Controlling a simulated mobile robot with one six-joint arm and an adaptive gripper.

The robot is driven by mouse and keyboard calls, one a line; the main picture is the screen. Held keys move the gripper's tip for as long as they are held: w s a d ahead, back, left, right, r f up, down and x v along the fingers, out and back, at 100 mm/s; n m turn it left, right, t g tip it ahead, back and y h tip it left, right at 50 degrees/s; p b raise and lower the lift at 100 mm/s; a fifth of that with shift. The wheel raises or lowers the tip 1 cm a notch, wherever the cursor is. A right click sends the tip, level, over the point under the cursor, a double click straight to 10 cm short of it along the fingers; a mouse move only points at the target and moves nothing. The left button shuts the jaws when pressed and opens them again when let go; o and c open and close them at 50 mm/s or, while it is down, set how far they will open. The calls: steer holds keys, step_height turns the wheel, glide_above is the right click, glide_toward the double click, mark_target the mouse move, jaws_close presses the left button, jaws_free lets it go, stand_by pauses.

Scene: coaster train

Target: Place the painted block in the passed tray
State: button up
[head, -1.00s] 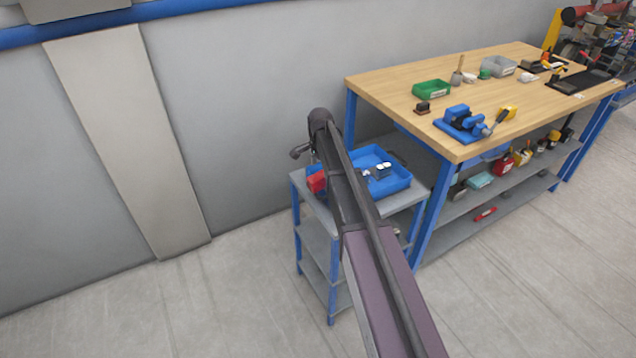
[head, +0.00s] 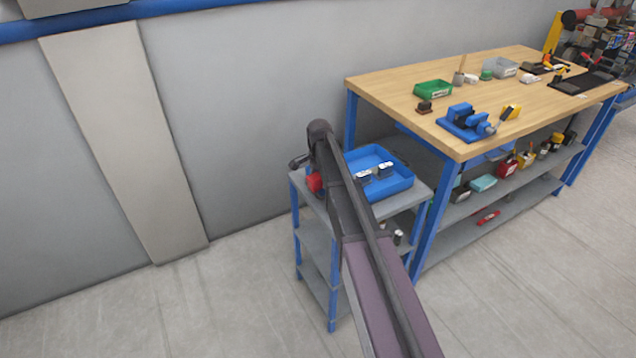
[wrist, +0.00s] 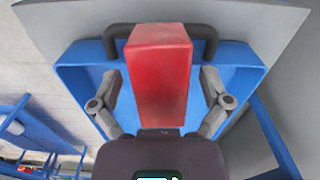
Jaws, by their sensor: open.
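The painted block is a red block (wrist: 160,85), large in the wrist view, standing between the spread fingers of my gripper (wrist: 160,95). Gaps show between the block and both fingers, so my gripper is open around it. Behind the block is the blue tray (wrist: 75,72), with a dark handle at its far end. In the head view the tray (head: 402,187) sits on a small grey shelf unit, and a bit of the red block (head: 314,183) shows beside my arm at the tray's left.
A wooden workbench (head: 400,88) stands to the right, with a green bin (head: 433,89) and a blue vise (head: 464,120). A grey wall is behind. The floor at left is clear.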

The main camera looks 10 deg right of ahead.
mark_target(319, 175)
stand_by(0.4)
jaws_close()
steer(key=shift+r, duration=0.1)
step_height(319, 175, up, 4)
steer(key=p, duration=0.4)
steer(key=shift+s, duration=0.1)
steer(key=s+p, duration=0.1)
steer(key=s, duration=1.4)
steer(key=shift+s+a+r, duration=0.15)
steer(key=shift+s+r, duration=0.25)
steer(key=shift+r, duration=0.05)
